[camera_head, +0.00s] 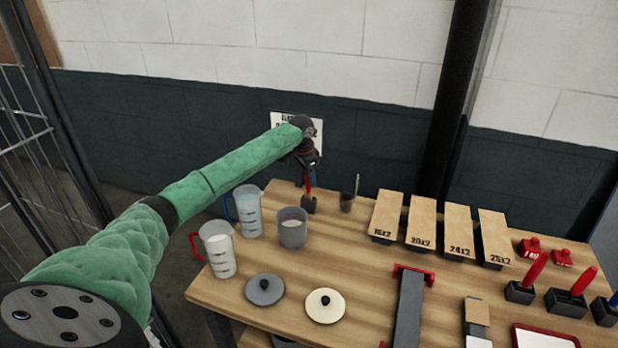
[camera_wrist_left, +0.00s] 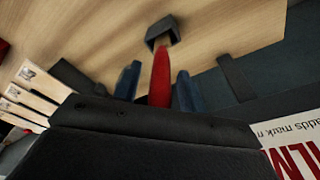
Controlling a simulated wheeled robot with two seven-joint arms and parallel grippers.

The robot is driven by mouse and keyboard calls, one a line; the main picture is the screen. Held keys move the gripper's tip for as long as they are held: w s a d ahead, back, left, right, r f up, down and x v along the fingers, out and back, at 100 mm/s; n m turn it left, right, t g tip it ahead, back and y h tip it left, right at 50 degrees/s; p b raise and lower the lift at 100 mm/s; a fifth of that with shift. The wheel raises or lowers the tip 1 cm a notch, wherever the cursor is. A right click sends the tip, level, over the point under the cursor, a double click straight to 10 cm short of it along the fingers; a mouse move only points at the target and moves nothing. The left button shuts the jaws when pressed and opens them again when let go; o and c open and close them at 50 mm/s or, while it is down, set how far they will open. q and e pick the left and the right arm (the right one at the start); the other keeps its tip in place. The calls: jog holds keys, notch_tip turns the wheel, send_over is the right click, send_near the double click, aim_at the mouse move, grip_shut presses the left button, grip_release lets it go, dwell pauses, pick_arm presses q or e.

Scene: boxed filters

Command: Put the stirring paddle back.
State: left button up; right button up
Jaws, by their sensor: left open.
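A red-handled tool (camera_head: 309,184), which I take for the stirring paddle, stands upright in a small dark holder (camera_head: 309,204) near the table's back left. In the left wrist view its red handle (camera_wrist_left: 160,78) lies between two blue fingertips, and the holder (camera_wrist_left: 164,31) is at its far end. My left gripper (camera_head: 306,173) is above the holder with its fingers open on either side of the handle. The tool's lower end is hidden in the holder. My right gripper is not in view.
Two measuring jugs (camera_head: 248,212) (camera_head: 217,250), a grey beaker (camera_head: 292,229) and a dark cup with a thin stick (camera_head: 347,202) stand close by. Two lids (camera_head: 265,290) (camera_head: 325,306) lie in front. Several labelled boxes (camera_head: 427,224) stand to the right. A wall sign (camera_head: 312,127) is behind.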

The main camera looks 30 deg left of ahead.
pick_arm(q)
jog(key=shift+r, duration=0.35)
jog(key=r, duration=0.1)
jog(key=r+b, duration=0.1)
jog(key=shift+s+a+r+b, duration=0.1)
jog(key=shift+s+r+b, duration=0.1)
jog(key=shift+r+b, duration=0.15)
notch_tip(320, 180, up, 8)
jog(key=s+b, duration=0.1)
jog(key=b, duration=0.1)
jog(key=shift+a+r, duration=0.25)
jog(key=shift+a, duration=0.1)
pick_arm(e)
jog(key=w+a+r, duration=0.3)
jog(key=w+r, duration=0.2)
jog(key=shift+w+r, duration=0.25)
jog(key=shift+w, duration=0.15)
